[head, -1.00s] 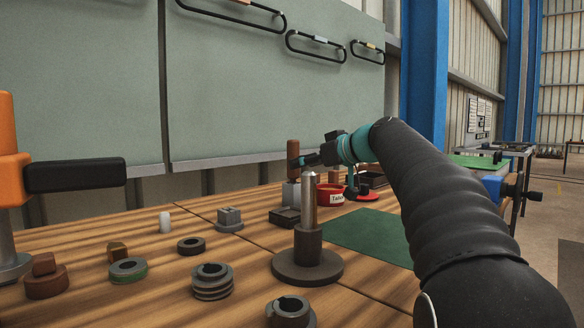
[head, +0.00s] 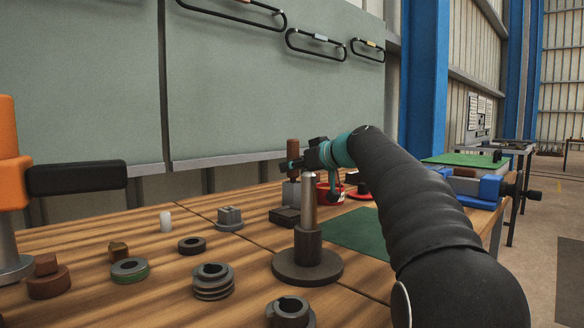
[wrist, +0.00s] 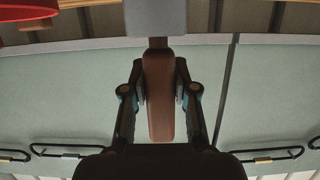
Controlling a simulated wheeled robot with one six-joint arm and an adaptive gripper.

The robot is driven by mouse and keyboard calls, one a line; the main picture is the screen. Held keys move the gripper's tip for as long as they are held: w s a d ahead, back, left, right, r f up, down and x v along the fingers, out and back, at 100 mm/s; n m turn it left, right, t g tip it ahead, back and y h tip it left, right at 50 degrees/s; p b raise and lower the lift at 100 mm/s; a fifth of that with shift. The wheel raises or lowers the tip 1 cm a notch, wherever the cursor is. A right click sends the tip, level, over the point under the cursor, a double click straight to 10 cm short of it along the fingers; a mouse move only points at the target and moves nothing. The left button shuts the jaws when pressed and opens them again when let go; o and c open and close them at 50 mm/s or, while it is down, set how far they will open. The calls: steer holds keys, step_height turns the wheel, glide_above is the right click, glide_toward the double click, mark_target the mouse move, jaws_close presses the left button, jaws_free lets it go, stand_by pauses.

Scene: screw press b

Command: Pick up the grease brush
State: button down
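The grease brush shows as an upright brown handle (head: 293,147) above a grey block (head: 291,193) on the wooden bench, behind the metal post. In the wrist view, which is upside down, the brown handle (wrist: 160,95) lies between the two fingers of my gripper (wrist: 161,85). A finger stands close on each side of it, and I see no clear grip on it. In the head view, my gripper (head: 292,164) is level with the handle, at its right side. The bristles are hidden. My gripper looks open around the handle.
A metal post on a round base (head: 308,262) stands just in front of my gripper. A red tin (head: 329,194) and a dark tray (head: 285,217) are close by. Several rings and blocks lie at the front left. The green mat (head: 365,236) is bare.

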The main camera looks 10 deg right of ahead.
steer(key=shift+r, duration=0.1)
steer(key=shift+r+p, duration=1.75)
steer(key=shift+r, duration=3.15)
